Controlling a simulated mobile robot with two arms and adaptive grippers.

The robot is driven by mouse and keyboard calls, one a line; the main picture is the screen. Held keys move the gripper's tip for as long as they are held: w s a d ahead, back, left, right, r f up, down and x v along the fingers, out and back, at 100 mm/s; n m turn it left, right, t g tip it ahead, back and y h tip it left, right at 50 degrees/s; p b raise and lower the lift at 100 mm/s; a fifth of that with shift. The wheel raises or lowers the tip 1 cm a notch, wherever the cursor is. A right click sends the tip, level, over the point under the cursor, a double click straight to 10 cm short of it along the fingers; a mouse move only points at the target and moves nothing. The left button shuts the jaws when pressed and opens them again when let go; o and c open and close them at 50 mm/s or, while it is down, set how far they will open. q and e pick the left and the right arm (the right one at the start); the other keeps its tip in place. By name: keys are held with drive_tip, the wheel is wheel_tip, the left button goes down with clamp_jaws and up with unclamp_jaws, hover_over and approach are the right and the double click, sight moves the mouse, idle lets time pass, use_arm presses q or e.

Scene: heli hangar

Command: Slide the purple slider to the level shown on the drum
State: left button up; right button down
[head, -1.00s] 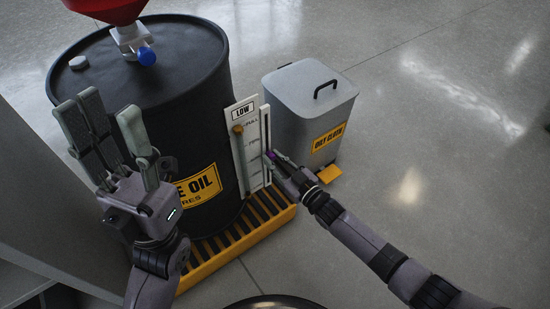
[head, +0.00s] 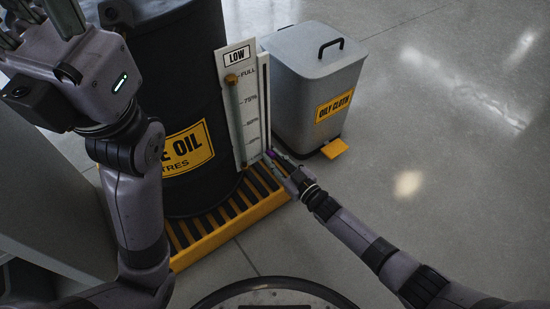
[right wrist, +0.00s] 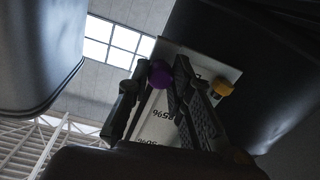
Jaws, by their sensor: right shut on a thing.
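The black drum (head: 184,70) stands left of centre in the head view. A white gauge panel (head: 243,100) on its side has a "LOW" sign (head: 237,56) above a scale with FULL at the top. An amber knob (head: 231,79) sits near FULL. The purple slider (head: 270,154) is low on the panel's right-hand track (head: 264,85). My right gripper (head: 280,163) is shut on it; the right wrist view shows its purple ball (right wrist: 161,75) between the fingers. My left gripper (head: 85,75) is at the upper left, fingers spread and empty, tips cut off.
A grey oily-cloth bin (head: 316,80) with a yellow pedal stands right beside the panel, close to my right gripper. A yellow slatted spill pallet (head: 225,232) lies under the drum. The floor to the right is clear.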

drive_tip(key=shift+s+f, duration=0.2)
drive_tip(key=shift+f, duration=0.15)
drive_tip(key=c, duration=1.7)
unclamp_jaws()
drive_tip(key=shift+a, duration=0.1)
drive_tip(key=shift+o, duration=1.4)
drive_tip(key=shift+w+r, duration=0.1)
drive_tip(key=shift+w, duration=0.05)
drive_tip(key=v, duration=1.2)
